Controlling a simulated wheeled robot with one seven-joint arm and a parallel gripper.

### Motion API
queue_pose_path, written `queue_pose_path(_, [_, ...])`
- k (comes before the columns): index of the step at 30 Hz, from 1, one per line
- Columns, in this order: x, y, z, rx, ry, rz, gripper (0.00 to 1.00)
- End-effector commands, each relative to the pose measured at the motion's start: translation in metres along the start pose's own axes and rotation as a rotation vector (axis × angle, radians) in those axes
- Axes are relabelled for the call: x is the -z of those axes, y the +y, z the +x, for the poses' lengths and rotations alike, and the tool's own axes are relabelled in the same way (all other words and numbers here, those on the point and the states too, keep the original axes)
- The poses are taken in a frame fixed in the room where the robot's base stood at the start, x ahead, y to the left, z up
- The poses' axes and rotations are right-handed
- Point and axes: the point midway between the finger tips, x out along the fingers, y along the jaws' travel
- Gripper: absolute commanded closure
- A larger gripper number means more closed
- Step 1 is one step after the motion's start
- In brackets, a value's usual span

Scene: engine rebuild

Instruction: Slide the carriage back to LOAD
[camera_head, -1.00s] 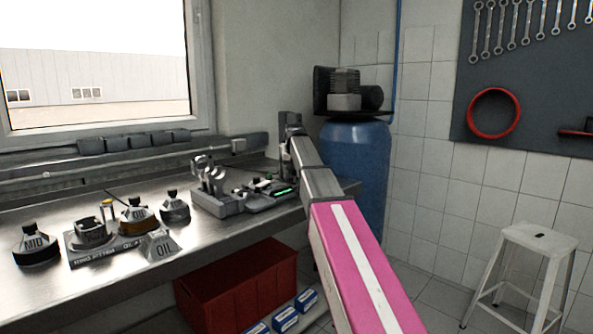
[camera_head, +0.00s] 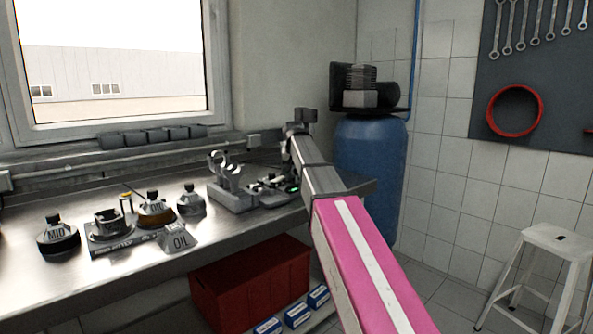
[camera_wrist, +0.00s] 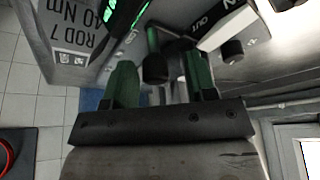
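The grey metal fixture (camera_head: 232,200) stands on the bench, with two upright ring-shaped clamps at its left and a small green light at its right end. The carriage cannot be told apart from the rest of it at this size. My gripper's end is mostly hidden behind my arm at that right end. In the wrist view, my gripper (camera_wrist: 162,80) has two green fingers spread apart. A dark round knob (camera_wrist: 155,69) shows between and beyond them, nearer the left finger; contact cannot be told. A second dark knob (camera_wrist: 232,50) is at the right, by a white label reading "OUT".
A panel (camera_wrist: 72,40) marked "ROD 7" and "40 NM" is close on the left in the wrist view. A blue drum (camera_head: 370,180) stands beyond my arm.

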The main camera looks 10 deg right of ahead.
Motion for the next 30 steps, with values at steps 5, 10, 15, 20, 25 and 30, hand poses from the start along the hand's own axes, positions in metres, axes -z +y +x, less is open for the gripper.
queue_pose_path(5, [0.001,0.001,0.0,-0.002,0.001,0.0,0.48])
queue_pose_path(10, [0.001,0.001,-0.006,-0.003,0.002,0.0,0.48])
queue_pose_path(15, [0.001,0.001,-0.03,-0.002,0.004,0.0,0.48])
queue_pose_path(20, [0.001,0.001,-0.059,-0.002,0.003,0.0,0.48])
queue_pose_path(25, [0.0,0.0,-0.086,-0.001,0.002,0.0,0.48])
queue_pose_path(30, [0.0,0.0,-0.102,-0.001,0.002,0.0,0.48])
